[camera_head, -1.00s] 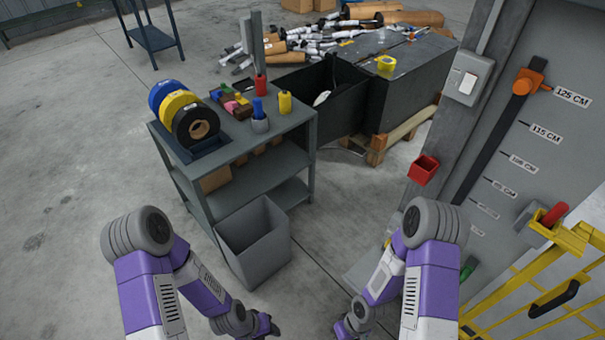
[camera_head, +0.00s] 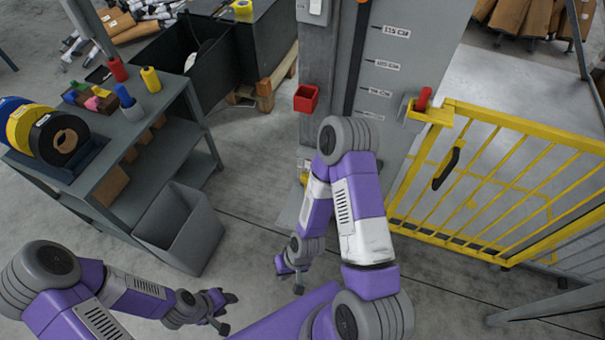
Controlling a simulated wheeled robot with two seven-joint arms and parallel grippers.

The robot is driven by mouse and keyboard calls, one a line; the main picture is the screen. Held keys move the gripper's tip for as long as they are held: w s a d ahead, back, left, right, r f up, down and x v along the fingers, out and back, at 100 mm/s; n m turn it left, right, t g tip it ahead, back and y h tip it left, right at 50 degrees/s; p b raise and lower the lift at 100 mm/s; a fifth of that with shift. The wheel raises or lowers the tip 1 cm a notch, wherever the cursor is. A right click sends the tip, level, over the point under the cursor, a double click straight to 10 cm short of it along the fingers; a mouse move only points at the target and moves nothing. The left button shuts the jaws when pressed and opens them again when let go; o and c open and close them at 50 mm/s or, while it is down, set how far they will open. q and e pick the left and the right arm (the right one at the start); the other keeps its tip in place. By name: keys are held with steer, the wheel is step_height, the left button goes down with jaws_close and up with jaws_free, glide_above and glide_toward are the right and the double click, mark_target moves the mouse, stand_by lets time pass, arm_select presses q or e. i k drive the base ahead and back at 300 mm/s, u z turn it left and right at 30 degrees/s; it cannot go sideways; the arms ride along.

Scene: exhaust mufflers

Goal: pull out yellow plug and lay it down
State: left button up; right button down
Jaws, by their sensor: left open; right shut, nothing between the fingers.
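A small yellow part (camera_head: 304,178), perhaps the yellow plug, shows low on the grey post at the left edge of my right arm. Most of it is hidden behind that arm, so I cannot tell how it is seated. My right gripper (camera_head: 290,279) is shut and empty, pointing down above the floor, below and apart from the yellow part. My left gripper (camera_head: 226,312) is open and empty, low in front of the grey bin.
A grey cart (camera_head: 90,185) with tape rolls (camera_head: 50,130) and bottles stands at left, with a grey bin (camera_head: 190,240) beside it. A red box (camera_head: 306,98) is on the post (camera_head: 410,60). A yellow gate (camera_head: 490,180) is at right. Floor between bin and post is clear.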

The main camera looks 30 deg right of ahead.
mark_target(304, 176)
steer(key=u, duration=0.5)
steer(key=k, duration=0.6)
steer(key=u, duration=0.45)
steer(key=i, duration=1.15)
steer(key=z, duration=1.4)
steer(key=i, duration=0.25)
steer(key=z, duration=0.15)
